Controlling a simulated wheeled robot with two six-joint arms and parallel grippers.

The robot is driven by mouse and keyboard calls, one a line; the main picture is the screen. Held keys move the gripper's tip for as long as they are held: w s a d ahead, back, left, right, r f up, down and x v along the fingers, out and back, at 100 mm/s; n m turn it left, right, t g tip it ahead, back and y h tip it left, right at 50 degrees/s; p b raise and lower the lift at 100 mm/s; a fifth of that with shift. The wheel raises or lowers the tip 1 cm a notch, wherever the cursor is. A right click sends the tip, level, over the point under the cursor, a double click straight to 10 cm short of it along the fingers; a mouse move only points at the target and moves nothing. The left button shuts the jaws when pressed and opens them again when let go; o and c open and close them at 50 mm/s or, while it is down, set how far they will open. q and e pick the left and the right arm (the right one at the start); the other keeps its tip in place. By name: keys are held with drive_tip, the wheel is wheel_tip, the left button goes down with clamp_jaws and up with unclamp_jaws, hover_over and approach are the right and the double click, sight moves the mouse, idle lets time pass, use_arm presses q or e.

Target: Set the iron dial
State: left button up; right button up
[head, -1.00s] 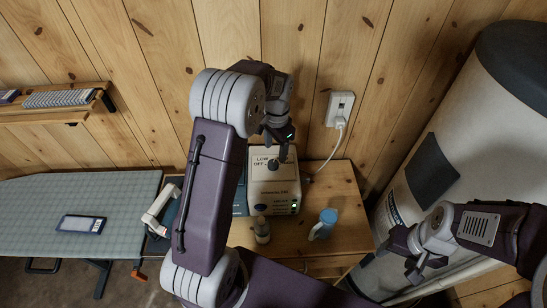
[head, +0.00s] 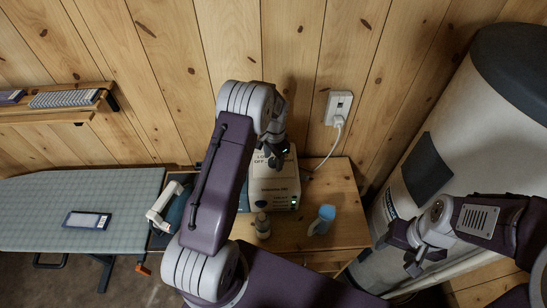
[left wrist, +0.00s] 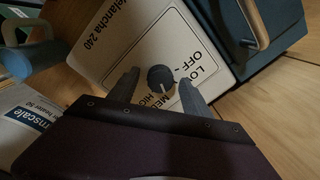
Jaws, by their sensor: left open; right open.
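The dial (left wrist: 160,78) is a round dark knob on the sloped face of a white box (head: 270,192), which also shows in the left wrist view (left wrist: 110,32). LOW, OFF, MED and HIGH are printed around it; its exact pointing is too small to tell. My left gripper (left wrist: 158,82) is open, its fingers on either side of the knob; I cannot tell whether they touch it. In the head view this gripper (head: 276,156) hides the dial. My right gripper (head: 402,250) is open and empty, away to the right. A white-handled iron (head: 166,205) stands left of the box.
A small bottle (head: 262,226) and a blue cup (head: 322,220) stand on the wooden cabinet (head: 345,215) before the box. A socket with plug (head: 339,107) is on the wall. An ironing board (head: 50,200) is left; a white tank (head: 465,120) is right.

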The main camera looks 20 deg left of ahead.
use_arm(q)
drive_tip(key=shift+c, duration=0.4)
clamp_jaws()
drive_tip(key=n, duration=0.4)
drive_tip(key=shift+w+n+b, duration=0.1)
drive_tip(key=shift+n+b, duration=0.25)
drive_tip(key=shift+n, duration=0.05)
drive_tip(key=n, duration=0.4)
drive_tip(key=shift+n+g, duration=0.3)
drive_tip(key=n, duration=0.4)
drive_tip(key=shift+b, duration=0.35)
drive_tip(key=shift+w+r+n, duration=0.1)
drive_tip(key=shift+n, duration=2.2)
